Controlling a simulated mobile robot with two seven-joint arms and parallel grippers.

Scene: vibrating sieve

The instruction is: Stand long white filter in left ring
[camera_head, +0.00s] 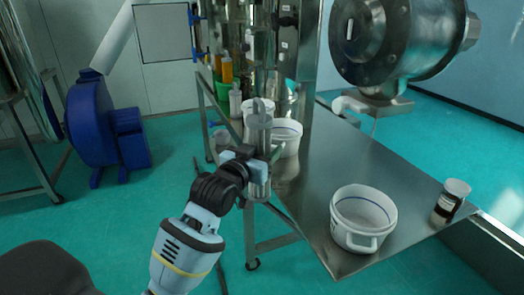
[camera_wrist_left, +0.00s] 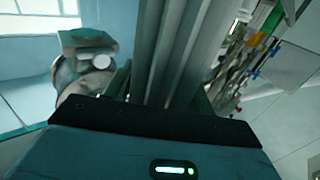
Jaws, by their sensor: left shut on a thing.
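The long filter (camera_head: 259,130) looks pale grey in the head view and is upright, or nearly so, with a small knob on top. My left gripper (camera_head: 257,168) is shut around its lower middle and holds it off the left edge of the steel table. In the left wrist view the filter (camera_wrist_left: 178,50) shows as long grey ridges close in front of the dark gripper body. I cannot make out the left ring in either view. My right gripper is not in view.
The steel table (camera_head: 320,180) carries a white tub (camera_head: 350,232) at the front, another white tub (camera_head: 286,138) just behind the filter, and a brown jar (camera_head: 451,205) at the right corner. A large steel machine (camera_head: 400,45) hangs over the back. A blue blower (camera_head: 100,130) stands left.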

